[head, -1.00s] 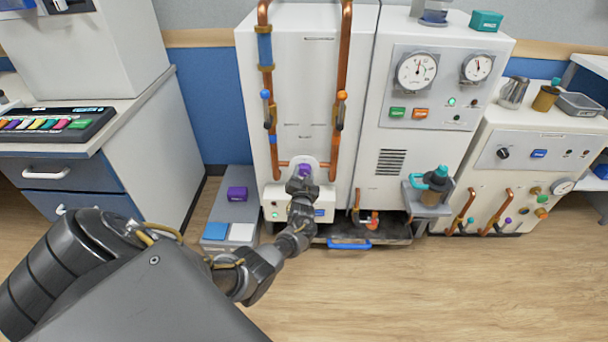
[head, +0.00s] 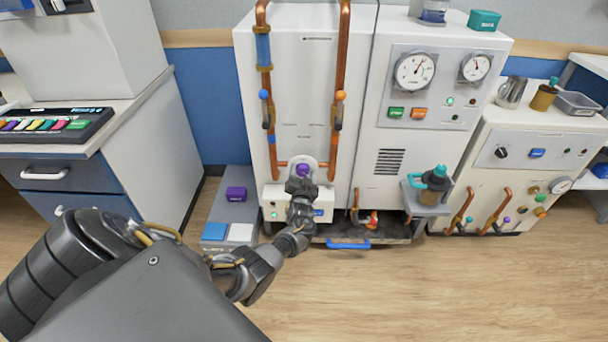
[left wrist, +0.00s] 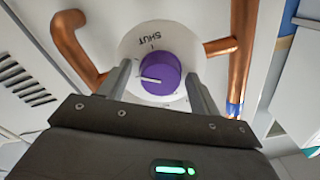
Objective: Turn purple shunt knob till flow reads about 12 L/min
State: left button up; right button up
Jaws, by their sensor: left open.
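The purple knob (head: 303,170) sits on a round white plate low on the tall white cabinet, between two copper pipes. In the left wrist view the knob (left wrist: 160,73) has a white pointer line aimed left, and SHUT is printed on the plate, upside down. My left gripper (left wrist: 157,76) is open, its fingers apart on either side of the knob's near part, with visible gaps. In the head view my left gripper (head: 301,187) is just below the knob. A large round dial (head: 415,71) has its needle pointing up and slightly right; its figures are too small to read. My right gripper is not seen.
Copper pipes (head: 339,60) with an orange-tipped valve and a blue-tipped valve flank the knob. A second dial (head: 475,67) is at right. A dark tray (head: 390,231) is below; open floor is in front.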

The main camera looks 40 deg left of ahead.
pick_arm(q)
jog(key=shift+s+d, duration=0.25)
jog(key=p+v, duration=0.3)
jog(key=v, duration=0.7)
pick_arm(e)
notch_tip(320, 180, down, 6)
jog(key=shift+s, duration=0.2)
